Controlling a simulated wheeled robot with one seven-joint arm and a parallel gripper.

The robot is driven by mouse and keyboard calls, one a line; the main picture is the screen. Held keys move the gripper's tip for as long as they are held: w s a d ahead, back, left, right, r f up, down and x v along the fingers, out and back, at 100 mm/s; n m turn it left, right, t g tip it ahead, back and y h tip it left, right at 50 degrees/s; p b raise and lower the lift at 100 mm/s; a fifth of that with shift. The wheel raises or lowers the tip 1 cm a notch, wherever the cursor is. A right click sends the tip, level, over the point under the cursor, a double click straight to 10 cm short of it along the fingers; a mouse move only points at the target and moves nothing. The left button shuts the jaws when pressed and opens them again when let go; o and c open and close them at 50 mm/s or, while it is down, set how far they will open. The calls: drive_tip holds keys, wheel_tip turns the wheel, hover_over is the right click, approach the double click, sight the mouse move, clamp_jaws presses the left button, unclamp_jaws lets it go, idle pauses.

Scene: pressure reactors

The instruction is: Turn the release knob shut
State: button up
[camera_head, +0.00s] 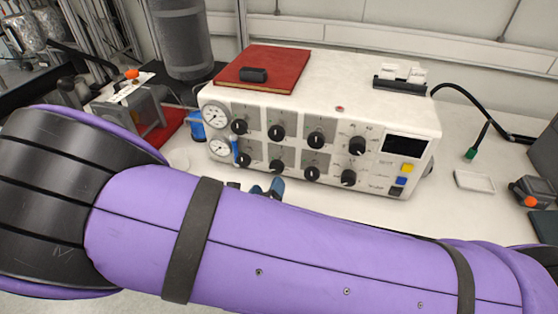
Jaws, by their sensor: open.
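The white reactor control box (340,96) stands on the bench with two rows of black knobs on its front. The upper row includes a left knob (239,127) and a right knob (357,146); the lower row includes a left knob (243,160) and a right knob (348,177). The labels are too small to read, so I cannot tell which is the release knob. My gripper (256,170) shows only as blue-tipped parts near the lower-left knob, apart from each other. My purple arm hides the rest, and contact with a knob cannot be told.
Two gauges (217,147) sit at the panel's left; a dark display (404,145) and coloured buttons sit at its right. A red book (262,69) lies on top. A grey cylinder (182,40) stands behind left. A white tray (474,181) lies at right. My arm covers the foreground.

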sight(275, 169)
drive_tip(key=x, duration=1)
drive_tip(key=shift+w+d, duration=0.1)
drive_tip(key=shift+w, duration=0.15)
drive_tip(key=c, duration=0.9)
